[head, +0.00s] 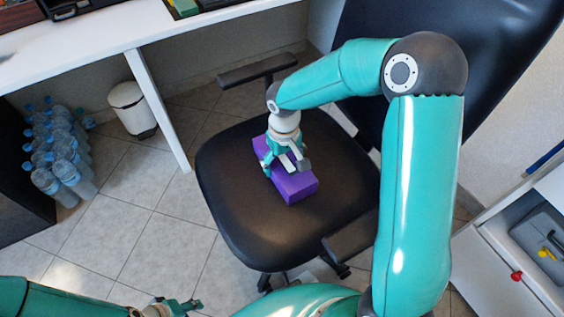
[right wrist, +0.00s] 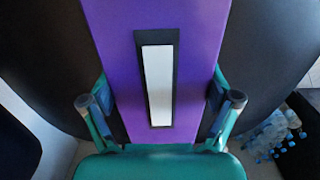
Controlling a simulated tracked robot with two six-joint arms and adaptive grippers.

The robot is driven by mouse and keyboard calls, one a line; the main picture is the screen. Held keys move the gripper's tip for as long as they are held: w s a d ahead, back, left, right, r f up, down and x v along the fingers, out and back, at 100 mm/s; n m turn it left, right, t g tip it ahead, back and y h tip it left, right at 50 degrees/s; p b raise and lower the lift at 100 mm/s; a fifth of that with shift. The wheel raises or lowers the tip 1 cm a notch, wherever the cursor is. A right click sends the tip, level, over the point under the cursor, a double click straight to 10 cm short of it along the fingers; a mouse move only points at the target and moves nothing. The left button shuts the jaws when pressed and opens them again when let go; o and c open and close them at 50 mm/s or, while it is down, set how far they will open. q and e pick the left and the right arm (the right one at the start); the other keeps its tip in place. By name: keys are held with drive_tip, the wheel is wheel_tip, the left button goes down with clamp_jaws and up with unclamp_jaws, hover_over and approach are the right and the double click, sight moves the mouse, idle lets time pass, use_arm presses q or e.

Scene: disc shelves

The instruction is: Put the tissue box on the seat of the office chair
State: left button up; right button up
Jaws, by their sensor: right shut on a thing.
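The purple tissue box (head: 297,186) is at the middle of the black seat of the office chair (head: 235,205). It looks to be resting on the seat or just above it; I cannot tell which. My right gripper (head: 283,168) is over the box from above, with its fingers on the box's two long sides. In the right wrist view the tissue box (right wrist: 115,40) lies between both fingers, with its white slot facing the camera. The chair seat (right wrist: 50,60) shows behind it. My left gripper (head: 185,306) is low at the bottom edge, away from the chair; its jaws are too small to judge.
A white desk (head: 110,35) stands at the upper left, a bin (head: 131,106) and several water bottles (head: 65,160) beneath it. The chair's armrests (head: 255,71) flank the seat. An open white drawer (head: 500,265) is at the right. Bare seat surrounds the box.

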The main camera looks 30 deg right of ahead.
sight(283, 159)
drive_tip(key=shift+f, duration=0.1)
drive_tip(key=o, duration=1)
drive_tip(key=shift+r, duration=0.45)
wheel_tip(283, 159, up, 11)
drive_tip(key=p, duration=0.3)
drive_tip(key=shift+r, duration=0.2)
drive_tip(key=shift+p, duration=0.3)
